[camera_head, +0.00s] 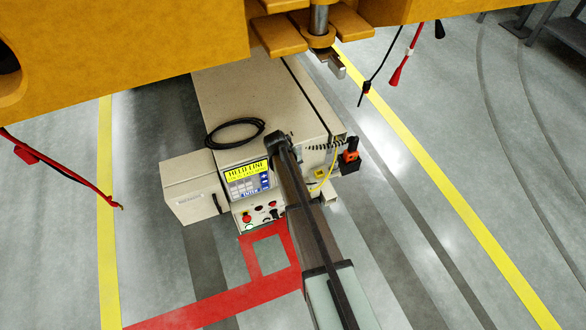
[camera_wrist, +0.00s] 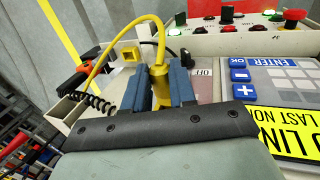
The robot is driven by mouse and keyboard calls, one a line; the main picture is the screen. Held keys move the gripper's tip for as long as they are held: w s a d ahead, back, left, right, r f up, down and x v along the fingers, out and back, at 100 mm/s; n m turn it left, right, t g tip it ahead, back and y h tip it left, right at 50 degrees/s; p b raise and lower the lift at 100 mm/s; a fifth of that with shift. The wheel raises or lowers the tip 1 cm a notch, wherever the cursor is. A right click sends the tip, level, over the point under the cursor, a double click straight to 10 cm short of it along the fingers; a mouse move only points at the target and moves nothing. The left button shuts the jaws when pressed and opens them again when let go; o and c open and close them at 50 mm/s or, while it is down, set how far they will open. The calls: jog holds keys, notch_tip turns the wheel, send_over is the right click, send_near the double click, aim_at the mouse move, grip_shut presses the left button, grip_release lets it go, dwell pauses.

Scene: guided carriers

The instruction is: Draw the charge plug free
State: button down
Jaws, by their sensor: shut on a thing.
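In the wrist view the yellow charge plug (camera_wrist: 160,84) sits between the two blue fingers of my gripper (camera_wrist: 162,72), which is shut on it. A yellow cable (camera_wrist: 150,22) rises from the plug and arcs over to the left. The plug's lower end is hidden by the fingers and the gripper body, so I cannot tell whether it is in a socket. A yellow square fitting (camera_wrist: 130,54) shows left of the fingers. In the head view my arm hides the plug, and the yellow cable (camera_head: 329,172) shows on the carrier's right side.
The beige carrier (camera_head: 232,88) has a display panel (camera_head: 247,178), buttons and a coiled black cable (camera_head: 234,133). An orange-and-black connector (camera_head: 349,157) is at its right corner. An orange structure (camera_head: 150,45) overhangs the back. Red marking and open floor lie in front.

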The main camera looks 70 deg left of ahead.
jog(key=shift+d, duration=0.25)
jog(key=shift+d, duration=1.9)
jog(key=shift+w+a, duration=0.1)
